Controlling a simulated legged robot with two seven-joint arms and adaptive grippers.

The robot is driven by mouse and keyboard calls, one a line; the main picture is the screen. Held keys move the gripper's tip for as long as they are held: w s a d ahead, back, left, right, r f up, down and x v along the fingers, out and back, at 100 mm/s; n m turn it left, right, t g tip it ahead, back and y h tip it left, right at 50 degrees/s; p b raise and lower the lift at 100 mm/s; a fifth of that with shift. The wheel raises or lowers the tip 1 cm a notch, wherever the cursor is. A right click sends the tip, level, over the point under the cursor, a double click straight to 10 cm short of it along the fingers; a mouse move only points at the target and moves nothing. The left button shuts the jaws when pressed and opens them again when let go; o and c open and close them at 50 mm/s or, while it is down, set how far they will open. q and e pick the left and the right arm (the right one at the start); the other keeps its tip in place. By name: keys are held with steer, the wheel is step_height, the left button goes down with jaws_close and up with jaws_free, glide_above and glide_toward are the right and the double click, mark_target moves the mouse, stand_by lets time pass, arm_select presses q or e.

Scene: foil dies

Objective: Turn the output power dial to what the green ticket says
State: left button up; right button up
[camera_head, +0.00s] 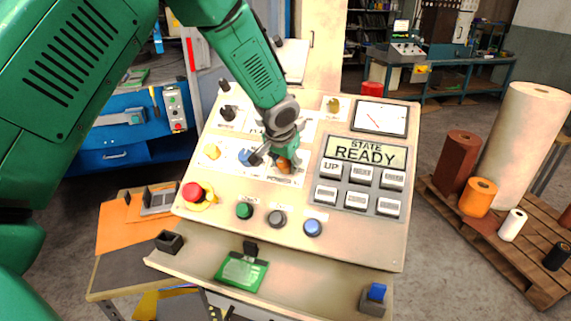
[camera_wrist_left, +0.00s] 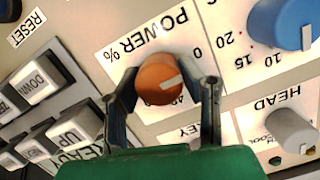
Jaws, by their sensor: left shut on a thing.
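The orange power dial (camera_wrist_left: 160,80) sits on a white plate marked POWER and % in the left wrist view. My left gripper (camera_wrist_left: 165,88) is shut on the dial, one finger on each side. In the head view the dial (camera_head: 284,167) is partly covered by my left gripper (camera_head: 272,158).
A blue dial (camera_wrist_left: 285,22) and a grey HEAD dial (camera_wrist_left: 290,128) are close beside the gripper. The panel also has a red stop button (camera_head: 193,191), several push buttons, a gauge (camera_head: 380,117) and a display reading STATE READY (camera_head: 367,151).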

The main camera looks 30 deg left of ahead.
arm_select(q)
steer(key=shift+s+a+f+m, duration=0.15)
steer(key=shift+s+f+m, duration=0.15)
steer(key=shift+d+m+p, duration=0.2)
steer(key=shift+m+p, duration=0.2)
steer(key=shift+m, duration=0.2)
steer(key=shift+m+y, duration=0.3)
steer(key=shift+m, duration=0.4)
steer(key=shift+m+y+p, duration=0.3)
steer(key=shift+m+p, duration=0.15)
steer(key=shift+m, duration=0.75)
steer(key=shift+m+t, duration=0.3)
steer(key=shift+m, duration=1)
steer(key=o, duration=1.1)
steer(key=shift+w, duration=0.1)
steer(key=shift+o, duration=0.2)
